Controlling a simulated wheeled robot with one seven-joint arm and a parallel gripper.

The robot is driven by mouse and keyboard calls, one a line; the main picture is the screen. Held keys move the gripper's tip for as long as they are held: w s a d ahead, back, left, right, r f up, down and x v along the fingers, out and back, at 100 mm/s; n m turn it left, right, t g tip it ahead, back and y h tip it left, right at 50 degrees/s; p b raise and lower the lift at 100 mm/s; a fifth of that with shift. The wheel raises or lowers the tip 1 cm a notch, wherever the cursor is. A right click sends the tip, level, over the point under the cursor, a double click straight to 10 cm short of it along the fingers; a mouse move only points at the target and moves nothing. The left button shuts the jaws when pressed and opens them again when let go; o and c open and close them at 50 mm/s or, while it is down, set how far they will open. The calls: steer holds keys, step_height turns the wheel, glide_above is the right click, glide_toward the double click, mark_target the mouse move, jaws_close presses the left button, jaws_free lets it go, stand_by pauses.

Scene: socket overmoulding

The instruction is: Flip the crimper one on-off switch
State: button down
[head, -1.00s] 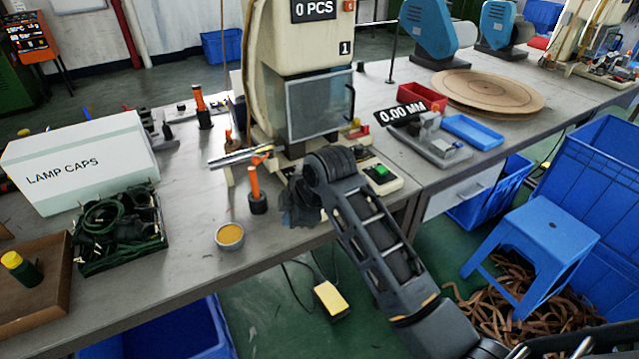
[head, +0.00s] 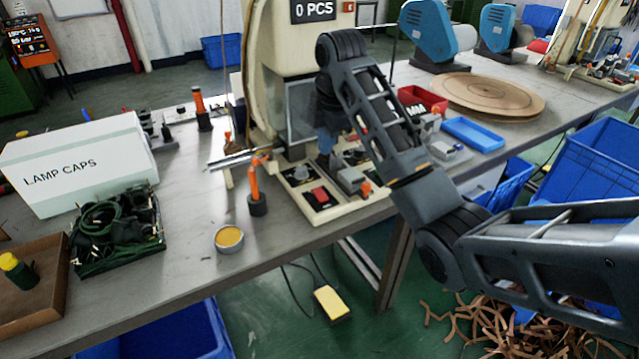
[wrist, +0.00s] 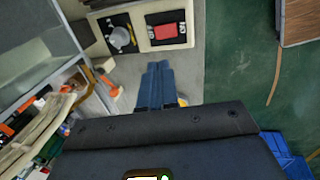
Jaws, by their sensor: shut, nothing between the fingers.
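Crimper one is the cream machine (head: 262,100) at the back of the bench, with a dark window partly behind my arm. Its low cream control base (head: 325,214) carries a red switch (head: 320,196) in a black recess beside a grey knob (head: 300,174). In the wrist view the red switch (wrist: 165,31) lies just beyond my blue fingertips, with the knob (wrist: 122,36) to its left. My gripper (wrist: 160,66) is shut and empty, apart from the switch in the picture. In the head view my arm hides part of the crimper and base.
An orange-topped post (head: 254,185) and a round tin (head: 229,239) stand left of the base. A grey block (head: 351,179) sits on the base's right side. A LAMP CAPS box (head: 80,160) and a cable tray (head: 118,230) are further left. A blue tray (head: 473,134) is at right.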

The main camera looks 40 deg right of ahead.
mark_target(321, 195)
steer(key=p+x, duration=0.1)
steer(key=x, duration=1.2)
steer(key=shift+f, duration=0.5)
steer(key=shift+w+f, duration=0.2)
steer(key=shift+f, duration=0.1)
steer(key=shift+s, duration=0.15)
steer(key=shift+s+a+p, duration=0.2)
steer(key=shift+s+p, duration=0.55)
steer(key=shift+p, duration=0.25)
